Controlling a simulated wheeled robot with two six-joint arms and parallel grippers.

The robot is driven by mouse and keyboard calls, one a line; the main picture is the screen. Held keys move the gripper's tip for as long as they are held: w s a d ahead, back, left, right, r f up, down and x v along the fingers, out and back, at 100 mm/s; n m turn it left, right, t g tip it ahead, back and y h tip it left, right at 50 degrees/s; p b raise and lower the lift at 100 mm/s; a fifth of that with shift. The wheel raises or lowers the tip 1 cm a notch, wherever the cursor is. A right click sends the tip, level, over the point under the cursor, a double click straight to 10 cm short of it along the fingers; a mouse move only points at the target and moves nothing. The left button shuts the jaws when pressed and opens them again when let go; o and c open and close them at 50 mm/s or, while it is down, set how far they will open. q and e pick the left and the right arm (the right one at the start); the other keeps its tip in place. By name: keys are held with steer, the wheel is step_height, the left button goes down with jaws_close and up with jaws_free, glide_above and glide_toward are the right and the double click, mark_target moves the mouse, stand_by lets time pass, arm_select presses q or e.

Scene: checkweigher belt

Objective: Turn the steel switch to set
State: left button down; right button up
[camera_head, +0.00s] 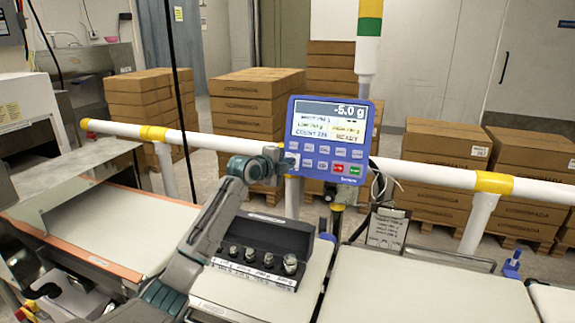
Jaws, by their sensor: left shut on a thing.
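The blue indicator panel (328,142) stands on a post behind the belt. Its screen reads about -5.0 g with READY below, and its lower face has rows of buttons, one red and one green. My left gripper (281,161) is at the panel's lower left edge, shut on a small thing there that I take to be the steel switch. The fingers hide the switch, so its setting cannot be read. My right gripper is not in view.
A white rail (220,141) with yellow joints runs behind the belt (120,225). Stacked cartons (445,142) stand behind.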

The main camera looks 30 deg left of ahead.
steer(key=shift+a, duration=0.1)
arm_select(q)
steer(key=c, duration=1.5)
jaws_free()
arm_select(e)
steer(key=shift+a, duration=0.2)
